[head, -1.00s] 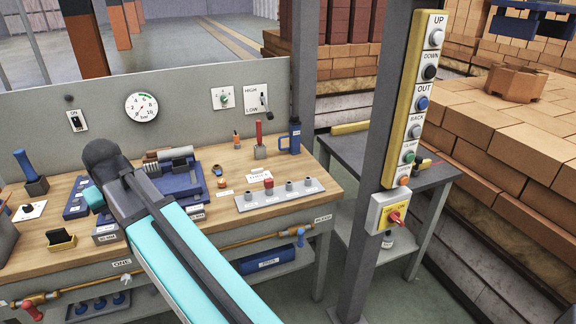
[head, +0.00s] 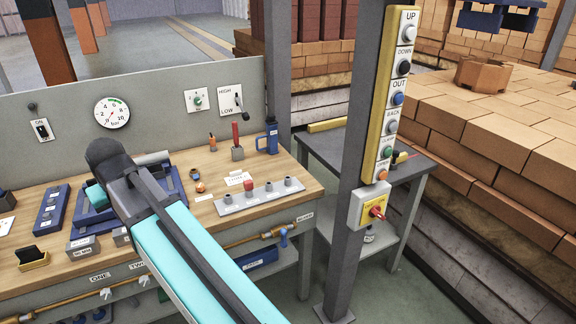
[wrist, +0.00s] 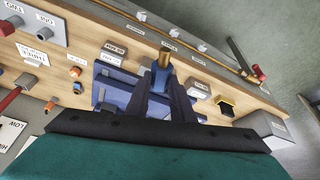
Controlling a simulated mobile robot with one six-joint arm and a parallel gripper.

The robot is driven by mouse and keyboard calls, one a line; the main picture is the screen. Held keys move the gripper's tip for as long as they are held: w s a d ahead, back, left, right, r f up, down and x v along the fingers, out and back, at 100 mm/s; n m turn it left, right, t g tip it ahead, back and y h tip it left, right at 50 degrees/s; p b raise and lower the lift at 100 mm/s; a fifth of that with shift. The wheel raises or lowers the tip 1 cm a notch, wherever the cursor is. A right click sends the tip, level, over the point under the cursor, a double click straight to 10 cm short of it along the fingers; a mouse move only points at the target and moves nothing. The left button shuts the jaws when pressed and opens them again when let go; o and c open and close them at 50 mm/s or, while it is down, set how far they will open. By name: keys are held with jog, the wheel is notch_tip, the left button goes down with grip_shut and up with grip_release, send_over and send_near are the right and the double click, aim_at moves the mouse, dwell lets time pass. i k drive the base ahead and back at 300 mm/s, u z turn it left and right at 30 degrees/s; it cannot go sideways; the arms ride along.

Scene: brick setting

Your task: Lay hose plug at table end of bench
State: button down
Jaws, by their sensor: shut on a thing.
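My gripper (wrist: 164,90) is shut on a small brass-ended piece (wrist: 164,60), which looks like the hose plug. Its lower part is hidden between the fingers. In the wrist view it is over the bench, in front of a blue tray (wrist: 103,90). In the head view my arm hides the gripper and the plug. The wooden bench (head: 299,179) runs across the left; its right end, beside a small dark table (head: 325,150), has a bare strip of wood.
A grey post with a button panel (head: 384,150) stands in front of the small table.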

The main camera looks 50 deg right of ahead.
aim_at(286, 166)
jog(key=u, duration=0.05)
jog(key=i, duration=1)
jog(key=z, duration=0.05)
